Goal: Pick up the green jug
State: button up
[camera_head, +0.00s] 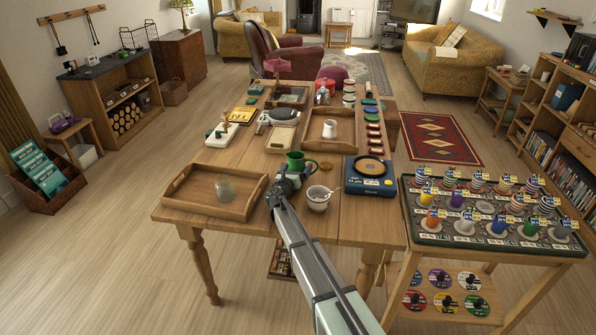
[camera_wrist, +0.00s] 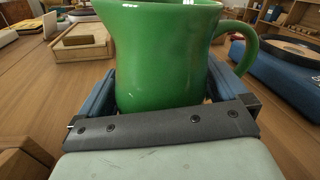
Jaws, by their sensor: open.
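The green jug (camera_head: 296,162) stands upright on the wooden table (camera_head: 255,228), just beyond my gripper (camera_head: 286,183) in the head view. In the wrist view the jug (camera_wrist: 165,50) fills the middle, its handle (camera_wrist: 250,45) pointing right. My gripper (camera_wrist: 170,95) is open, with one blue finger on each side of the jug's lower body. I cannot tell whether either finger touches it. The jug's base is hidden behind the gripper's dark front bar.
A white bowl (camera_head: 318,198) stands close on the right, near a blue device (camera_head: 370,186). A wooden box (camera_head: 281,139) and another tray (camera_head: 313,145) lie behind the jug.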

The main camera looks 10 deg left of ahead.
jog(key=c, duration=1.1)
jog(key=shift+r, duration=0.25)
